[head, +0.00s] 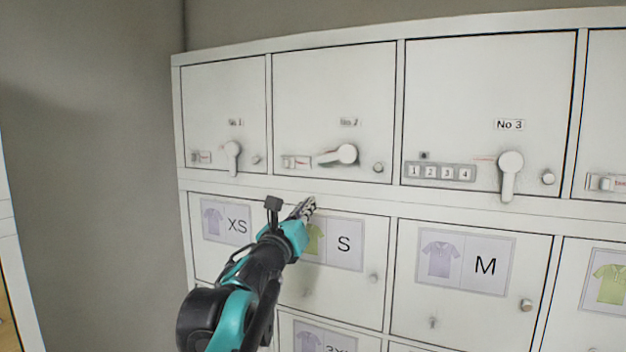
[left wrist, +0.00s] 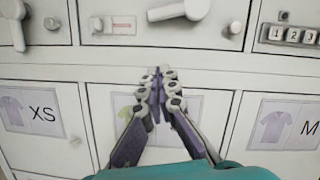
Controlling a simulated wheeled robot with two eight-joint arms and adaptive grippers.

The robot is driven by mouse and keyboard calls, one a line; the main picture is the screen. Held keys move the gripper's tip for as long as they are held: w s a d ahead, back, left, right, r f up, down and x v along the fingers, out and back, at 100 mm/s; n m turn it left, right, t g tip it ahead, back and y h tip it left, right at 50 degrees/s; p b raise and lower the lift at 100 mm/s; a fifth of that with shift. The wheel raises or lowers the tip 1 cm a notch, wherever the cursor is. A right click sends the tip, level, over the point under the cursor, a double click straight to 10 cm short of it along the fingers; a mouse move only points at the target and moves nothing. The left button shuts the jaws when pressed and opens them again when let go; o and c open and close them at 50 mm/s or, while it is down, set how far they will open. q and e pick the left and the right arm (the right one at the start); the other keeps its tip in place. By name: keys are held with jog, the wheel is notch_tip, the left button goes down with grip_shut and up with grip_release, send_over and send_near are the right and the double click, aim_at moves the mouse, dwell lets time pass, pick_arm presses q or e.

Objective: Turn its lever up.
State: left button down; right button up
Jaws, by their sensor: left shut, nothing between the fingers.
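The No 2 locker door (head: 300,85) has a white lever (head: 338,154) whose handle points left and slightly down from its round hub. This lever also shows at the top of the left wrist view (left wrist: 178,11). The No 1 lever (head: 232,157) and the No 3 lever (head: 509,175) hang straight down. My left gripper (head: 308,206) is shut and empty, below the No 2 lever and apart from it, in front of the top edge of the S door. Its closed fingers show in the left wrist view (left wrist: 155,92). My right gripper is not in view.
Round knobs sit right of the levers, such as the No 2 knob (head: 378,168). Below are doors with shirt labels XS (head: 227,220), S (head: 344,243) and M (head: 485,265). A bare grey wall (head: 90,150) is at left.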

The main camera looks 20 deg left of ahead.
pick_arm(q)
jog(key=p, duration=0.2)
send_near(325, 166)
jog(key=w+f, duration=0.1)
jog(key=w, duration=0.1)
jog(key=w+f, duration=0.1)
jog(key=shift+w+d+f, duration=0.3)
jog(key=shift+w+f, duration=0.05)
jog(key=shift+w, duration=0.05)
jog(key=r, duration=0.1)
jog(key=r+p, duration=0.1)
jog(key=a+r, duration=0.1)
jog(key=shift+w+r+p, duration=0.3)
jog(key=shift+w+p, duration=0.05)
jog(key=shift+p, duration=0.05)
jog(key=shift+s+r, duration=0.1)
jog(key=shift+r, duration=0.1)
jog(key=shift+f, duration=0.1)
